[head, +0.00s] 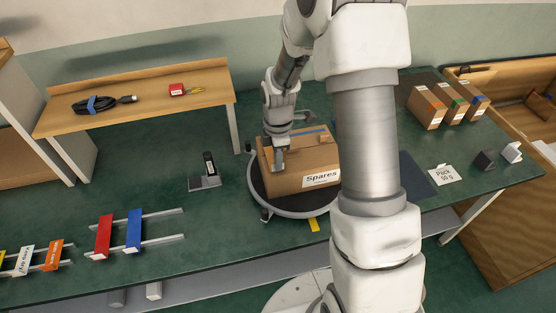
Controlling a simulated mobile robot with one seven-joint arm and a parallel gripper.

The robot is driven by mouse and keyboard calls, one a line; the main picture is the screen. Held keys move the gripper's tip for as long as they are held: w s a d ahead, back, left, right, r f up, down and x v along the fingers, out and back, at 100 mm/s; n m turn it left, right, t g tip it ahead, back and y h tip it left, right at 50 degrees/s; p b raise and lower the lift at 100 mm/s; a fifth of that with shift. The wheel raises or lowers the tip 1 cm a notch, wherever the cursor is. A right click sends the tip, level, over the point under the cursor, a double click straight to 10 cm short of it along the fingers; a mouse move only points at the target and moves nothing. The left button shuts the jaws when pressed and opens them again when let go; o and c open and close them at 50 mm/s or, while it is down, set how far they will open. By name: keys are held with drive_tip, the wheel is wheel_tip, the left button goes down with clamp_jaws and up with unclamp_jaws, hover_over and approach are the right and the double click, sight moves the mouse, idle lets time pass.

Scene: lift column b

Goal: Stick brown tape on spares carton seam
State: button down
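The spares carton (285,184) is a brown box with a white "Spares" label on its front, on a round dark turntable (264,200) with a pale rim. A blue strip lies along the carton's top near the back. My gripper (279,160) points down at the carton's left part, in front of its top and front face. Whether it touches the carton, and whether its fingers are open or hold something, is too small to tell. I cannot make out any brown tape. My arm hides the carton's right end.
A grey stand with a black device (208,170) is left of the turntable. Red (103,236) and blue (134,230) blocks sit on rails at front left. A wooden shelf (140,97) is behind. Several cartons (427,105) stand at back right.

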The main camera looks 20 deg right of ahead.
drive_tip(key=shift+f+b, duration=0.3)
drive_tip(key=shift+f, duration=0.1)
idle(0.5)
drive_tip(key=c, duration=1)
unclamp_jaws()
wheel_tip(320, 180, up, 18)
drive_tip(key=shift+f, duration=0.25)
